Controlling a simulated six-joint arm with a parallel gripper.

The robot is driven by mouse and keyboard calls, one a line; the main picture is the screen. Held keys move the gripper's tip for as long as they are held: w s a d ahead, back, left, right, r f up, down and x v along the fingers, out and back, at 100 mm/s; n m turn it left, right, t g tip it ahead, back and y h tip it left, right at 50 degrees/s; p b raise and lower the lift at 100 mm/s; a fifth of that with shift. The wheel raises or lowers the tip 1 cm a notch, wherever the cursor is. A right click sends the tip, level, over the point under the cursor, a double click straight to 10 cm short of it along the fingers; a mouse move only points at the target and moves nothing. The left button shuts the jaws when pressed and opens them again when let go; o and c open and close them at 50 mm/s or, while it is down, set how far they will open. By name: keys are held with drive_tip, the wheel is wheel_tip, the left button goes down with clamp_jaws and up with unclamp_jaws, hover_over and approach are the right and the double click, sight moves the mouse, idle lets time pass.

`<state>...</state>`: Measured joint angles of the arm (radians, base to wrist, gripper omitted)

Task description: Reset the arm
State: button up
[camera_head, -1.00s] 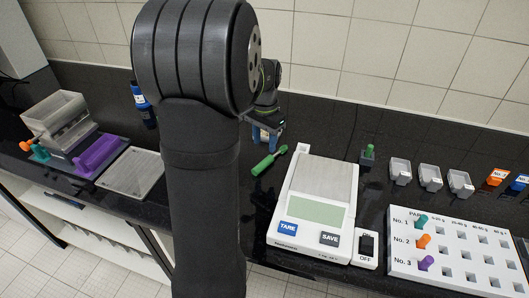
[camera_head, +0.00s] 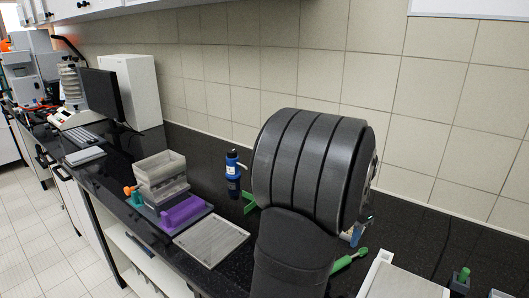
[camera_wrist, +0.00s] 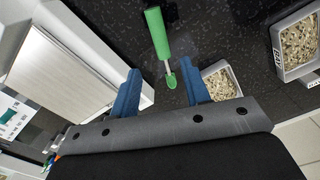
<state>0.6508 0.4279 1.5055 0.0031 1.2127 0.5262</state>
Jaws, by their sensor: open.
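My gripper (camera_wrist: 161,88) is open in the wrist view, with its two blue fingers spread and nothing between their tips. The scoop (camera_head: 349,260) lies just below that.
A balance (camera_head: 402,283) stands right of my arm; its pan (camera_wrist: 80,62) shows in the wrist view. Trays of grains (camera_wrist: 297,44) lie at right. A blue bottle (camera_head: 233,165), a purple-handled piece (camera_head: 185,212), clear boxes (camera_head: 162,170) and a flat tray (camera_head: 211,240) stand left.

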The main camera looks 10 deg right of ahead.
wheel_tip(320, 180, down, 10)
drive_tip(key=shift+f, duration=0.15)
wheel_tip(320, 180, up, 3)
drive_tip(key=shift+r, duration=0.75)
drive_tip(key=shift+f, duration=0.1)
